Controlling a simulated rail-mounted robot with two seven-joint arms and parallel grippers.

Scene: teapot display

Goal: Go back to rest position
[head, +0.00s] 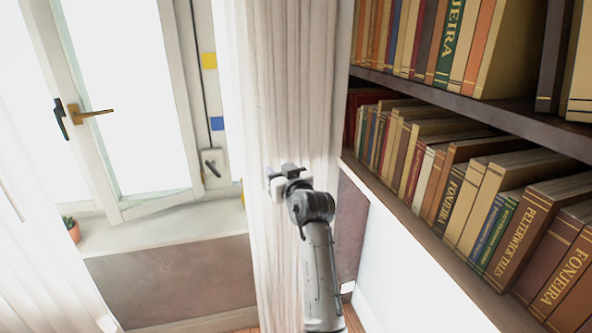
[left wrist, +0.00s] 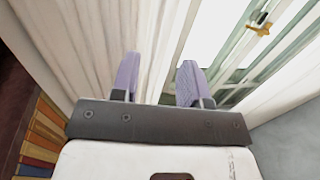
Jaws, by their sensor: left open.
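My left gripper (head: 284,172) is in front of the pale curtain (head: 285,80) in the head view, its arm rising from the bottom of the picture. In the left wrist view its two purple-grey fingers (left wrist: 157,76) stand apart with nothing between them, and the curtain folds lie beyond. Whether the fingers touch the cloth I cannot tell. My right gripper shows in neither view. No teapot is in sight.
A bookshelf (head: 480,123) full of books stands to the right of the arm. To the left are a window (head: 125,90) with a brass handle, a sill (head: 165,222) and a small potted plant (head: 71,230). Another pale curtain hangs at far left.

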